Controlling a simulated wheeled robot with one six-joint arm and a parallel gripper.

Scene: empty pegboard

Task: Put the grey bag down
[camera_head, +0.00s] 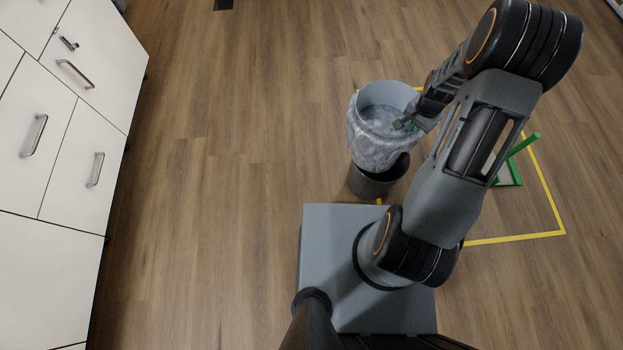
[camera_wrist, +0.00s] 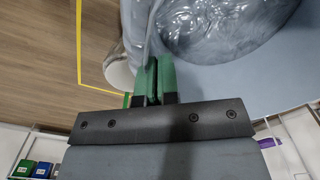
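The grey bag (camera_head: 372,148) hangs from my gripper (camera_head: 412,125) in the head view. It is wide-mouthed and crumpled, with its opening facing up. In the wrist view the green fingertips (camera_wrist: 152,80) are closed on the rim of the bag (camera_wrist: 215,30). The bag is above a dark round bin (camera_head: 372,184), overlapping its opening in the head view. I cannot tell whether the bag's bottom is inside the bin or just above it.
A yellow line (camera_head: 515,239) marks a rectangle on the wooden floor, with a green frame-like object (camera_head: 510,182) inside it. White cabinets (camera_head: 60,130) with handles stand at the left. The floor between the cabinets and the bin is clear.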

